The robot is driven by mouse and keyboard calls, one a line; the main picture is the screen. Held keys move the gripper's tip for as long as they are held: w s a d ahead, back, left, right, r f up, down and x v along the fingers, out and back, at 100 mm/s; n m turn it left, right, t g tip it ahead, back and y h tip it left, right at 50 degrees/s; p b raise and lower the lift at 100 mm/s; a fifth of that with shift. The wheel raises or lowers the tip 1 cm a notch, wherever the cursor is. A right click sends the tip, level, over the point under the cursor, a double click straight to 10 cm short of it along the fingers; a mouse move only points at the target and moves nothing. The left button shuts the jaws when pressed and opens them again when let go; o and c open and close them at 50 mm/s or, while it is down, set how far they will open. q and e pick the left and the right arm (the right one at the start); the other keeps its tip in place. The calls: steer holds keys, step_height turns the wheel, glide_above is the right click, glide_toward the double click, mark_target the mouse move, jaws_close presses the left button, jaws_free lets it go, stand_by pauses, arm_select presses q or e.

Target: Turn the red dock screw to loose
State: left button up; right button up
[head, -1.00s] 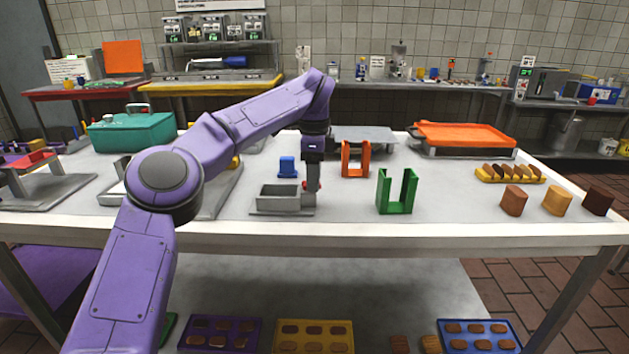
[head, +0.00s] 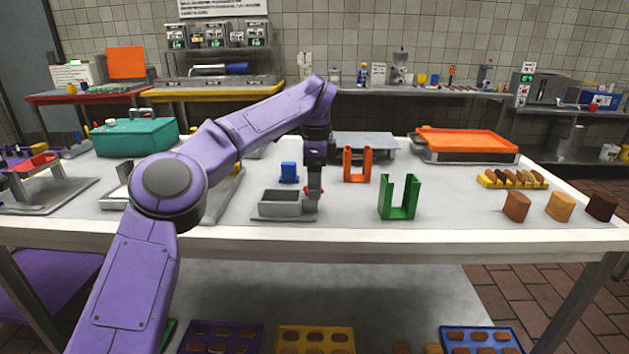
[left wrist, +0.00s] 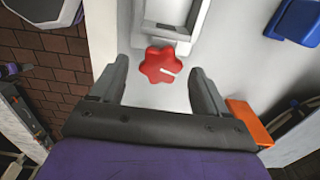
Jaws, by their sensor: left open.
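The red dock screw (left wrist: 161,66) is a lobed knob with a white mark on it, at the end of the grey dock (left wrist: 184,30). In the left wrist view it lies between and just beyond the fingertips of my left gripper (left wrist: 162,72), which is open. In the head view the dock (head: 280,205) stands near the table's front edge, and the screw (head: 309,191) is mostly hidden behind my left gripper (head: 314,193), which points down over it. I cannot tell whether a finger touches the screw. My right gripper is in neither view.
A blue block (head: 289,172) stands behind the dock. An orange U-shaped holder (head: 357,165) and a green one (head: 399,198) stand to the right of my gripper. Farther right are an orange tray (head: 468,142) and several brown pieces.

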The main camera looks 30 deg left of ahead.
arm_select(q)
step_height(320, 180, up, 10)
steer(key=p, duration=0.5)
steer(key=shift+r, duration=0.2)
